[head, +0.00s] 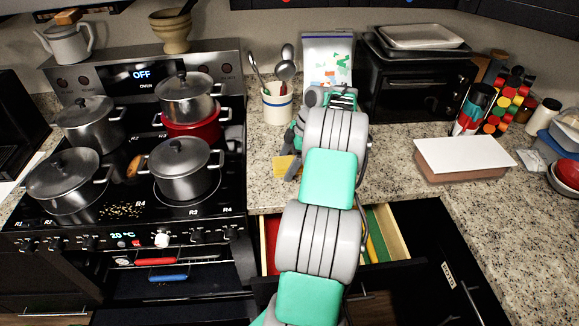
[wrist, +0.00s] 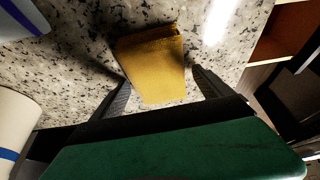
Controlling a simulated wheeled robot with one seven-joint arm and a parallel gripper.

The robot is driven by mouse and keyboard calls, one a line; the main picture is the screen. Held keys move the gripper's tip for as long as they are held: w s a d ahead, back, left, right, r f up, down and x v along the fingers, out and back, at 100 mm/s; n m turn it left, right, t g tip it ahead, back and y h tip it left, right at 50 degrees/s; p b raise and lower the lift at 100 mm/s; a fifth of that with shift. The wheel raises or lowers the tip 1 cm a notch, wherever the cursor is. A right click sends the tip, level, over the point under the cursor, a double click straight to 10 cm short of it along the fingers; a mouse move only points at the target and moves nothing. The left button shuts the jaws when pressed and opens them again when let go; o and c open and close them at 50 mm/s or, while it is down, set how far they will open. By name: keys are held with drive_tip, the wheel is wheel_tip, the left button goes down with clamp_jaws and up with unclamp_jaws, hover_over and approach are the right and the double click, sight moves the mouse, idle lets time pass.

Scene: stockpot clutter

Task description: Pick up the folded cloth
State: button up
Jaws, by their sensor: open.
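The folded cloth (wrist: 152,65) is mustard yellow and lies flat on the speckled granite counter. In the head view a part of the cloth (head: 286,167) shows just left of my arm, and the rest is hidden behind it. My gripper (wrist: 158,90) is open in the wrist view, with one finger on each side of the cloth's near end. I cannot tell whether the fingers touch the cloth or the counter. In the head view my gripper is mostly hidden by my own arm.
A utensil crock (head: 277,106) stands behind the cloth. An open drawer (head: 400,232) juts out below the counter edge. The stove (head: 125,215) with several pots is at left. A toaster oven (head: 415,95) and a white-topped box (head: 463,160) are at right.

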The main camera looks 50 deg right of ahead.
drive_tip(key=shift+f, duration=0.15)
drive_tip(key=shift+c, duration=0.3)
drive_tip(key=c, duration=1.4)
